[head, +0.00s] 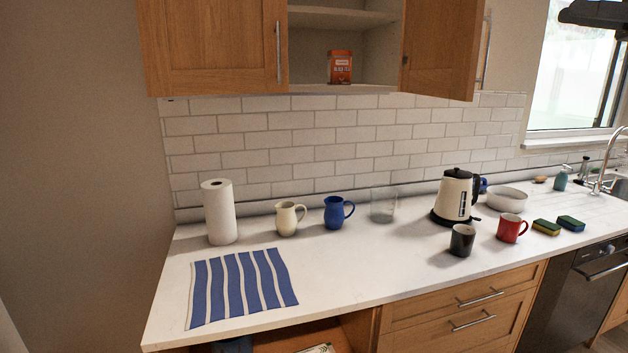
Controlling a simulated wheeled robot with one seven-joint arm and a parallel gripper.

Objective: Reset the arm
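The task names no other object. The white counter (340,280) lies in front of me with kitchen things standing on it.
A paper towel roll (220,213), cream jug (288,219), blue jug (336,213), glass (383,206), kettle (454,196), black mug (461,240) and red mug (511,229) stand on the counter. A striped cloth (242,286) lies flat. An open cupboard door (443,45) juts out above.

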